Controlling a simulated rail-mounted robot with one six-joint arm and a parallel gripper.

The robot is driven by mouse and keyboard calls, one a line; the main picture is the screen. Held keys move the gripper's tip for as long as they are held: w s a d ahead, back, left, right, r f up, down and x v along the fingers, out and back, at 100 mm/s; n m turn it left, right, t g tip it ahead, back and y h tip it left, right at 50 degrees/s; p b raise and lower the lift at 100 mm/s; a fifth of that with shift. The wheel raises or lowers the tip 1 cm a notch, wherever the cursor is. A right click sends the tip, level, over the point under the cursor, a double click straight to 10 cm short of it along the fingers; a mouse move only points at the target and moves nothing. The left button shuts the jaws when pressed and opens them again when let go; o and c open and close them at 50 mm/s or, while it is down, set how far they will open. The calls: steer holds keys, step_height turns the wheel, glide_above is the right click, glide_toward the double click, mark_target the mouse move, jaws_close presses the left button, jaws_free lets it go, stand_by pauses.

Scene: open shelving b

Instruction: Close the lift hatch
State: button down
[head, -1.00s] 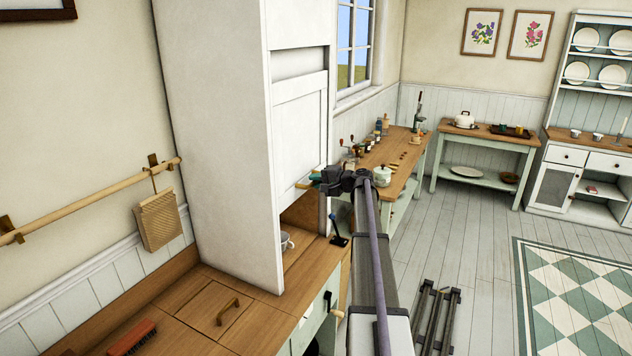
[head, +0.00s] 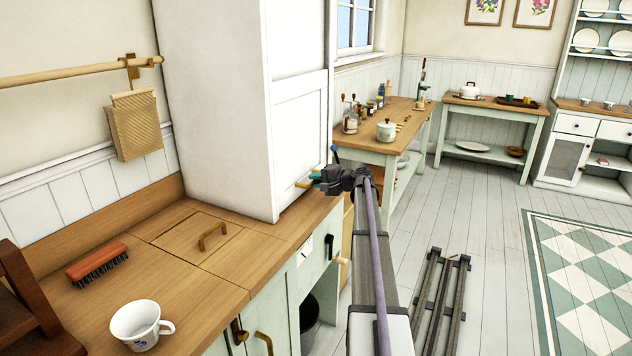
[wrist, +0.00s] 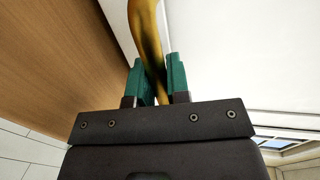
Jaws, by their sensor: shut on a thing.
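The lift hatch (head: 300,125) is a white panel in the front of the tall white cabinet (head: 215,100), and it stands low in the head view. Its lower edge is at or close to the wooden counter; my gripper partly hides that area, so I cannot tell whether a gap is left. My gripper (head: 312,183) is at the hatch's lower part. In the wrist view its green fingers (wrist: 159,75) are shut on the hatch's brass handle (wrist: 147,35), with the white panel (wrist: 240,55) close beside it.
The wooden counter (head: 275,232) carries a brush (head: 97,263) and a white cup (head: 138,325). A side table (head: 385,145) with jars stands further back.

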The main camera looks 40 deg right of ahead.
steer(key=shift+f, duration=0.75)
steer(key=shift+s+a+b, duration=0.1)
steer(key=shift+s+b, duration=0.05)
steer(key=shift+b, duration=0.15)
steer(key=c, duration=1.1)
jaws_free()
steer(key=p+v, duration=0.2)
steer(key=v, duration=0.8)
steer(key=shift+s+d, duration=0.25)
steer(key=shift+s, duration=0.05)
steer(key=shift+r, duration=0.1)
